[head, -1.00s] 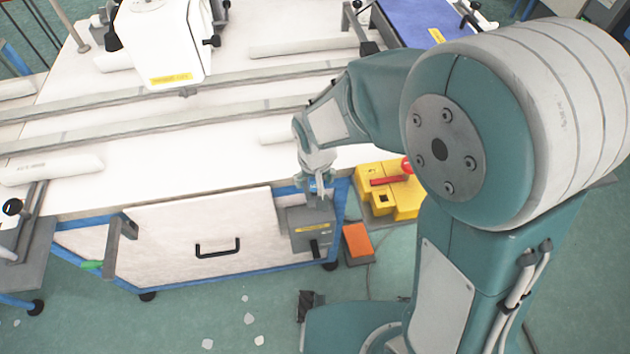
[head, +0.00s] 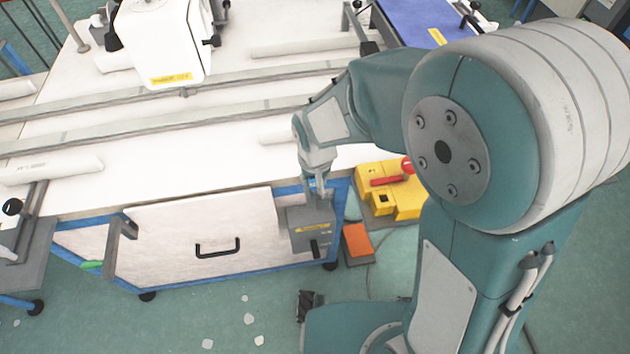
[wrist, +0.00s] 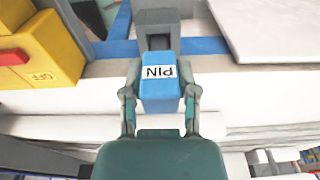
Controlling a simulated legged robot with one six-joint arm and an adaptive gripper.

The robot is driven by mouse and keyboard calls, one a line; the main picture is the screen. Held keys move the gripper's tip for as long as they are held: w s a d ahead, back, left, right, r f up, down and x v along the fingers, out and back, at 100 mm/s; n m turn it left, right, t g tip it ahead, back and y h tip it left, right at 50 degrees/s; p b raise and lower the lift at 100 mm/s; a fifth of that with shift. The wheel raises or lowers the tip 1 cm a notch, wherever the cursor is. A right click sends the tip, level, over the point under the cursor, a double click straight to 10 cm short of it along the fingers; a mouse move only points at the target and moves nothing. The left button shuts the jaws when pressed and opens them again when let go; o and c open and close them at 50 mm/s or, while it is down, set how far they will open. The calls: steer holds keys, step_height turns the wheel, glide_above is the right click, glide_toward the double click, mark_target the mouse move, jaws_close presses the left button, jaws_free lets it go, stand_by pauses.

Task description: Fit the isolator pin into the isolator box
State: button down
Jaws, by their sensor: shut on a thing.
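The isolator pin (wrist: 160,85) is a blue block with a white PIN label. My gripper (wrist: 160,98) is shut on it, one finger on each side. In the head view my gripper (head: 318,190) points down just above the grey box, and its fingers largely hide the pin. The grey box (head: 311,230), which looks like the isolator box, is at the bench's front right corner and carries a yellow label. In the wrist view the grey box (wrist: 157,18) shows a dark recess behind the pin's far end. I cannot tell whether the pin has entered it.
A yellow box (head: 402,204) with a red handle and red knob stands right of the grey box. An orange pedal (head: 357,239) lies on the floor below. The white bench top (head: 210,165) and a white panel with a black handle (head: 217,247) are to the left.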

steer(key=shift+r, duration=1.95)
steer(key=shift+r, duration=1.9)
